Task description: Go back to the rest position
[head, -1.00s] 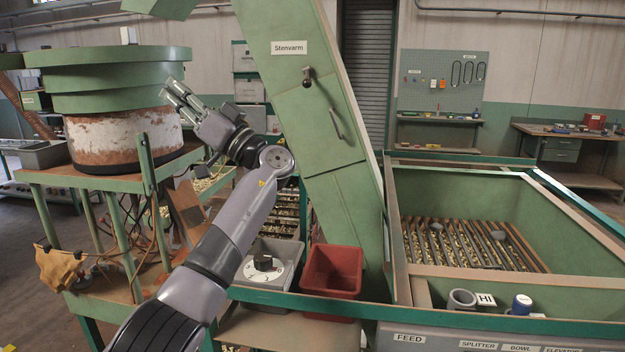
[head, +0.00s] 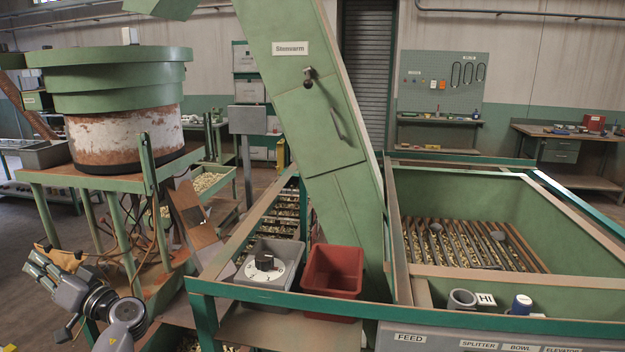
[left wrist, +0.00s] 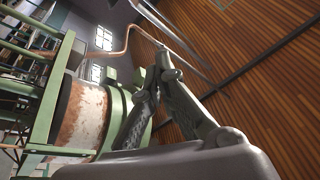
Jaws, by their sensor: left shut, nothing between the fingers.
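My left gripper (head: 40,272) is low at the left edge of the head view, in front of the stand under the green bowl feeder (head: 120,85). Its fingers are shut with nothing between them. It also shows in the left wrist view (left wrist: 163,62), with the fingers pointing up toward the brown slatted ceiling. The orange-brown rag (head: 45,258) is partly hidden behind the gripper. My right gripper is not in view.
A green hopper (head: 580,235) with a slatted grate stands at right. A green-railed frame edge runs along the front.

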